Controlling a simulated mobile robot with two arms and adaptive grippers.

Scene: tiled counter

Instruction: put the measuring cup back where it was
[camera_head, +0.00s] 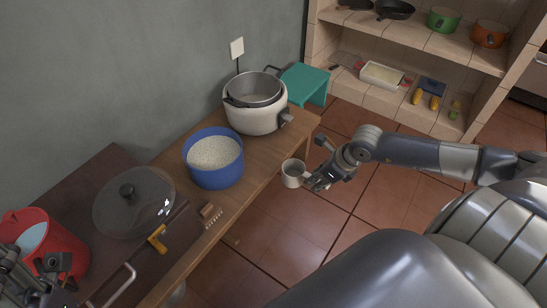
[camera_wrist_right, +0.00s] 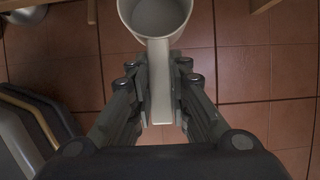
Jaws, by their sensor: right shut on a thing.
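The measuring cup (camera_head: 293,173) is a small whitish cup with a straight handle. My right gripper (camera_head: 309,182) is shut on its handle, and the cup looks roughly upright in the air beyond the table's right edge. In the right wrist view the cup (camera_wrist_right: 155,18) is cut off at the top, and its handle lies between the fingers of my right gripper (camera_wrist_right: 161,90).
On the wooden table (camera_head: 262,172) stand a blue pot (camera_head: 213,178) of white grains and a white cooker (camera_head: 255,120) with a metal inner pot. A glass lid (camera_head: 135,210) and the red bucket (camera_head: 70,255) with bluish contents are nearer. A teal stool (camera_head: 306,78) stands behind.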

